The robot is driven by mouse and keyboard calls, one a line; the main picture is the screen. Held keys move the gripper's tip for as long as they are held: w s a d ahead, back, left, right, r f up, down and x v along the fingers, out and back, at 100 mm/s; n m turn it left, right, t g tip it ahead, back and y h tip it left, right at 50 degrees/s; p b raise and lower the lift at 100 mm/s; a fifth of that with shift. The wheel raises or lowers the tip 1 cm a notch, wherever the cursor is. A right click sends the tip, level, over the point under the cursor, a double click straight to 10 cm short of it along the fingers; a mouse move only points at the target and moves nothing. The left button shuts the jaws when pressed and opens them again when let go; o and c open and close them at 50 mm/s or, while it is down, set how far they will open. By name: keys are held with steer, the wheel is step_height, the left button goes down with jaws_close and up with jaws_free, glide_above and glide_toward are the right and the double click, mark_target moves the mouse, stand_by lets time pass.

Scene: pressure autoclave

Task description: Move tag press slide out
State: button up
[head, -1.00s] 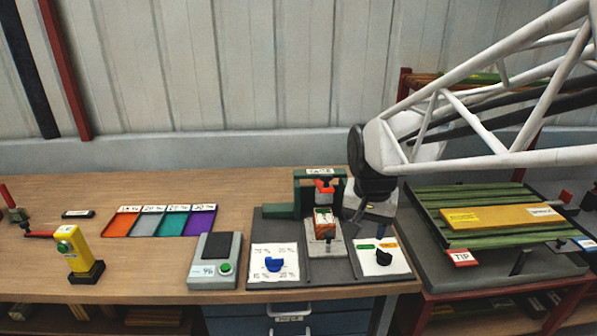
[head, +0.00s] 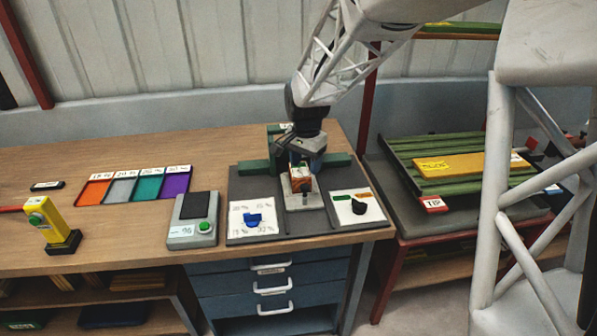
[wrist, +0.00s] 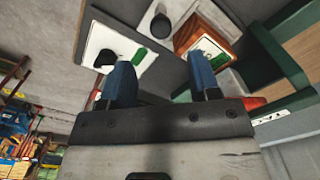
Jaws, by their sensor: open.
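The tag press stands on a dark grey base; its green frame (head: 340,160) is partly hidden behind my gripper in the head view and also shows in the wrist view (wrist: 290,55). Its light grey slide (head: 304,202) points toward the front edge. A small orange-brown block with a pale top (head: 301,181) sits on the slide; it shows in the wrist view (wrist: 205,36) near the right finger. My gripper (head: 302,154) is above the press, close over the block. In the wrist view its blue fingers (wrist: 160,75) are apart with nothing between them. Whether a finger touches the block is unclear.
A white panel with a blue knob (head: 252,219) lies left of the slide, one with a black knob (head: 358,208) right. A grey box with a green button (head: 204,227) and coloured trays (head: 135,187) are further left. A slatted green stand (head: 410,150) is at the right.

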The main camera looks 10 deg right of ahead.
mark_target(305, 186)
steer(key=shift+f, duration=0.2)
stand_by(0.3)
steer(key=shift+f, duration=3.8)
jaws_close()
